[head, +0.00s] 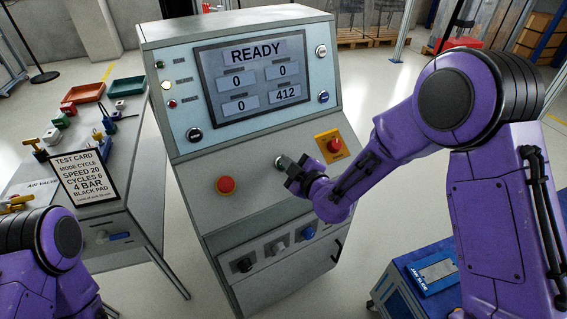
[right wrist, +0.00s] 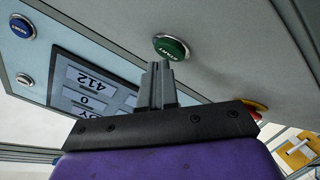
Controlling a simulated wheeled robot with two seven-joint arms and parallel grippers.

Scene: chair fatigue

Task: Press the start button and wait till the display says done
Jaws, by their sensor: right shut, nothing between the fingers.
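The display (head: 252,77) on the slanted machine panel reads READY, with three fields at 0 and one at 412; part of it shows in the right wrist view (right wrist: 90,88). The green start button (right wrist: 171,47) is in the right wrist view, just beyond my fingertips. My right gripper (head: 290,170) is shut and empty, with its tips at the lower panel; it also shows in the right wrist view (right wrist: 158,70). In the head view the gripper mostly hides the button. I cannot tell whether the tips touch it. My left gripper is out of view.
A red button (head: 226,185) lies left of my right gripper, and a red button on a yellow plate (head: 334,146) close right. Below are several knobs (head: 244,265). A table (head: 142,165) at left holds a test card (head: 84,176) and coloured trays.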

